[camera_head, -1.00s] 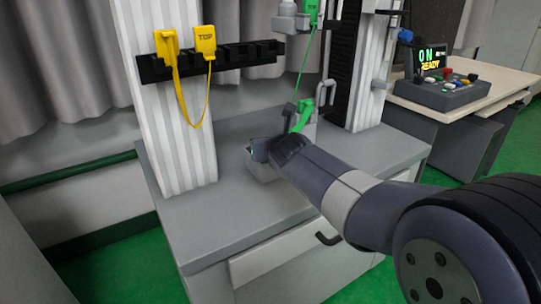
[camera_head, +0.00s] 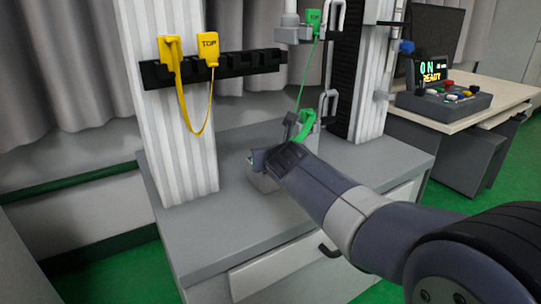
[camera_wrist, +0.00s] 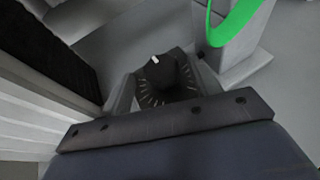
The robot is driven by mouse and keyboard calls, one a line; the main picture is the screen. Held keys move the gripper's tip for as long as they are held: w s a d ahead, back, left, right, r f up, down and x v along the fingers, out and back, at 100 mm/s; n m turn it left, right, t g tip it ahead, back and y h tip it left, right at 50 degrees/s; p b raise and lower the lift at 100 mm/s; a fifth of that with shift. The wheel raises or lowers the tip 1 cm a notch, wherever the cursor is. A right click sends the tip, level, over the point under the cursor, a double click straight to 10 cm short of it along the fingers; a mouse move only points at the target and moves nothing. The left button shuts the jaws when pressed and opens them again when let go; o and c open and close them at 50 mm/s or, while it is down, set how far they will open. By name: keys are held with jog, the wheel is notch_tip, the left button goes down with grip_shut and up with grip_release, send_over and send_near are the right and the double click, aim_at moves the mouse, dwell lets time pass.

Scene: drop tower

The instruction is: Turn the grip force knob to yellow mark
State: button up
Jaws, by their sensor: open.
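The grip force knob (camera_wrist: 160,72) is dark with a white pointer near its far edge. It sits on a dark dial face (camera_wrist: 152,96) with pale marks around it in the wrist view. I cannot pick out the yellow mark. My gripper (camera_wrist: 166,80) is open, with a grey finger on each side of the knob; I cannot tell if they touch it. In the head view my gripper (camera_head: 262,161) is over a small grey box (camera_head: 257,182) on the bench, and my wrist hides the knob.
A grey bench (camera_head: 190,235) carries a white ribbed column (camera_head: 175,120) with a black rack (camera_head: 240,64) and yellow tags (camera_head: 168,55). A green strap (camera_head: 304,108) is close behind my gripper. A control box (camera_head: 445,98) stands on the right desk.

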jog(key=p+v, duration=0.4)
jog(key=v, duration=0.7)
jog(key=shift+f, duration=0.1)
jog(key=b+x, duration=0.4)
jog(key=x, duration=0.6)
jog(key=shift+w+f, duration=0.1)
jog(key=shift+w, duration=0.5)
jog(key=shift+a+p, duration=0.1)
jog(key=shift+p, duration=0.5)
jog(key=shift+f+b, duration=0.1)
jog(key=shift+b, duration=0.25)
